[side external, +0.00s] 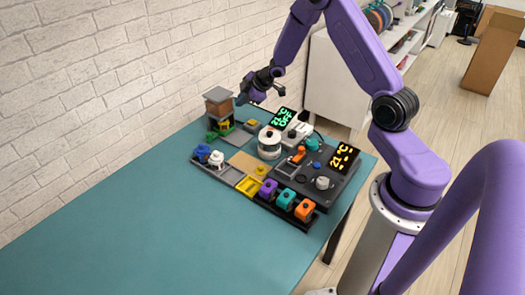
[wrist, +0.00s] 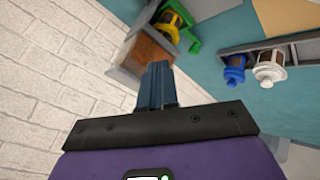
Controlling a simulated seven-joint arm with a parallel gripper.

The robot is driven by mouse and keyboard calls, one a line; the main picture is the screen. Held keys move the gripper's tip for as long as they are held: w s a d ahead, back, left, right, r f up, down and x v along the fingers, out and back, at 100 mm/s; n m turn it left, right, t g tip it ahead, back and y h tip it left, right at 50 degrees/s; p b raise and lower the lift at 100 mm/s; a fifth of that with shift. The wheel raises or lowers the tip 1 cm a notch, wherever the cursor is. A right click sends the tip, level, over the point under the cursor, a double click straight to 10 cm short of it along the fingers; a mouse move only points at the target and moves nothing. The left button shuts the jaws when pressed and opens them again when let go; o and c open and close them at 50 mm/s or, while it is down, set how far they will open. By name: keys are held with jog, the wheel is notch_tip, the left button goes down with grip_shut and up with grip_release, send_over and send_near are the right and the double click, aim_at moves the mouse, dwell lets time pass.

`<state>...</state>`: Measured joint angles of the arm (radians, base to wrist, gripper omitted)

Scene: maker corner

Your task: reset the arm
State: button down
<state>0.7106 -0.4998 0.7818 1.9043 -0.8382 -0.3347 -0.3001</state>
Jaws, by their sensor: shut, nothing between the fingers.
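My gripper (side external: 241,100) is raised above the back edge of the teal table (side external: 150,225), near the brick wall. In the wrist view its two dark blue fingers (wrist: 157,84) are pressed together with nothing between them. In the side view the gripper is small and dark, just up and right of a brown-topped grey stand (side external: 219,104). That stand also shows in the wrist view, its brown top (wrist: 151,50) just beyond the fingertips. I cannot tell the exact gap between them.
Blue (side external: 201,152) and white (side external: 216,158) pieces sit at the left of the cluster. Purple (side external: 268,188), teal (side external: 286,199) and orange (side external: 305,210) pieces line its front. A dark panel with lit digits (side external: 343,158) stands right. The table's front left is clear.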

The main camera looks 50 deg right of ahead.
jog(key=s+a+r+g, duration=0.2)
jog(key=s+a+r, duration=0.3)
jog(key=s+a, duration=0.4)
jog(key=s+a+r+g, duration=0.1)
jog(key=s+a+r, duration=0.5)
jog(key=s+a, duration=0.3)
jog(key=s+r+g, duration=0.1)
jog(key=s+g, duration=0.1)
jog(key=s, duration=1)
jog(key=s+a+r+n+g+h, duration=0.1)
jog(key=s+r+g, duration=0.1)
jog(key=s, duration=1)
jog(key=shift+s+a+r+g, duration=0.15)
jog(key=shift+s+a+g, duration=0.1)
jog(key=shift+g, duration=0.15)
